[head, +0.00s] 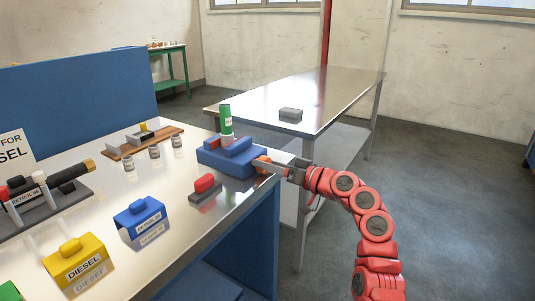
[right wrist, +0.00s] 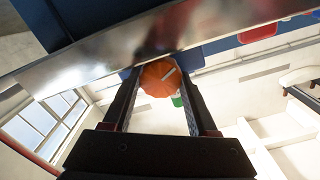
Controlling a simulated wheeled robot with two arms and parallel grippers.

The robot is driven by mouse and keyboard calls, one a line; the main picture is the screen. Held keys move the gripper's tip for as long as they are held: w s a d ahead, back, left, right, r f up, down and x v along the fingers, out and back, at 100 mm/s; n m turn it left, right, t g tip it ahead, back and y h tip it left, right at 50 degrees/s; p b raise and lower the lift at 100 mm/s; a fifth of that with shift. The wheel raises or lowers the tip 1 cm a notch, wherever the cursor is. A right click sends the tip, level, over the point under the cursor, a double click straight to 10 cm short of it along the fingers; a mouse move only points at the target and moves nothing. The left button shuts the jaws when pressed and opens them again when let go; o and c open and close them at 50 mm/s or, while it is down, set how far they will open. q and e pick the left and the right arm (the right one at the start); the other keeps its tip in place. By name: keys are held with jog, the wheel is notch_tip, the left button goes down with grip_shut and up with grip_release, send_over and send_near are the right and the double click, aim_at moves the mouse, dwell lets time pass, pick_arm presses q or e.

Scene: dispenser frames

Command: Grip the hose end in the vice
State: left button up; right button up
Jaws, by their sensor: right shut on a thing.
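The blue vice (head: 250,161) sits at the bench's right edge, with an orange knob (head: 262,167) on its right side. An upright green piece with a white lower part (head: 225,115), perhaps the hose end, stands at the vice jaws; its foot is hidden, so I cannot tell whether it is clamped. My right gripper (head: 277,167) is shut on the orange knob, which also shows between the fingers in the right wrist view (right wrist: 160,78). My left gripper is not in view.
On the bench (head: 115,155) are a red-topped grey block (head: 205,188), a blue labelled box (head: 140,219), a yellow DIESEL box (head: 75,262), small canisters (head: 155,152) and a dark brass-tipped cylinder (head: 70,173). A metal table (head: 330,90) behind carries a grey block (head: 290,114).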

jog(key=o, duration=1.4)
jog(key=shift+c, duration=0.2)
jog(key=p+v, duration=0.1)
jog(key=v, duration=1.6)
jog(key=shift+d, duration=0.15)
jog(key=shift+s, duration=0.1)
